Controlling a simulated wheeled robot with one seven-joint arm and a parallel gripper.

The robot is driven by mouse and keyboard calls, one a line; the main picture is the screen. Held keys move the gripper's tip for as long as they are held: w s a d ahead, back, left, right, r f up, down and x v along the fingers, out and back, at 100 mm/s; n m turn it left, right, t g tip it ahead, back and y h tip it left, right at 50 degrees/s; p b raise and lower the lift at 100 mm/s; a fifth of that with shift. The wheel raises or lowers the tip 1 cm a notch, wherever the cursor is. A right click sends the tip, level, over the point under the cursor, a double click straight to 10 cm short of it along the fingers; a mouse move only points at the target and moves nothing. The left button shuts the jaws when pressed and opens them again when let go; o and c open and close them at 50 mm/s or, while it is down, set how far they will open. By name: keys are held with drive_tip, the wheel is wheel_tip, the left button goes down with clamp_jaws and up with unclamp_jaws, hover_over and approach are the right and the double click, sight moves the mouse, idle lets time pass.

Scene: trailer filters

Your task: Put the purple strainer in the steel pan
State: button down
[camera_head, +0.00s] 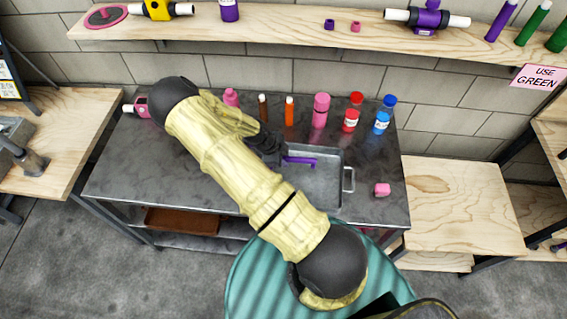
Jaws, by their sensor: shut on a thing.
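The purple strainer (301,161) shows as a thin purple piece just right of my gripper, over the steel pan. The steel pan (322,187) is a shallow rectangular tray with a handle on its right side, on the dark metal table. My gripper (279,154) is dark and sits over the pan's back left part, shut on the strainer. My arm hides the pan's left side and much of the gripper. I cannot tell whether the strainer touches the pan floor.
Several bottles stand behind the pan, among them a pink bottle (321,110), an orange one (289,111) and a blue-capped one (382,122). A wooden shelf (283,29) runs above. The table's (376,216) front right is clear.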

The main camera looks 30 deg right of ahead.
wheel_tip(320, 180, down, 3)
drive_tip(key=shift+f+p, duration=0.1)
drive_tip(key=shift+p, duration=0.45)
drive_tip(key=shift+f, duration=0.15)
drive_tip(key=shift+f+b, duration=0.25)
drive_tip(key=shift+b, duration=0.15)
drive_tip(key=c, duration=1.3)
unclamp_jaws()
drive_tip(key=shift+r, duration=0.1)
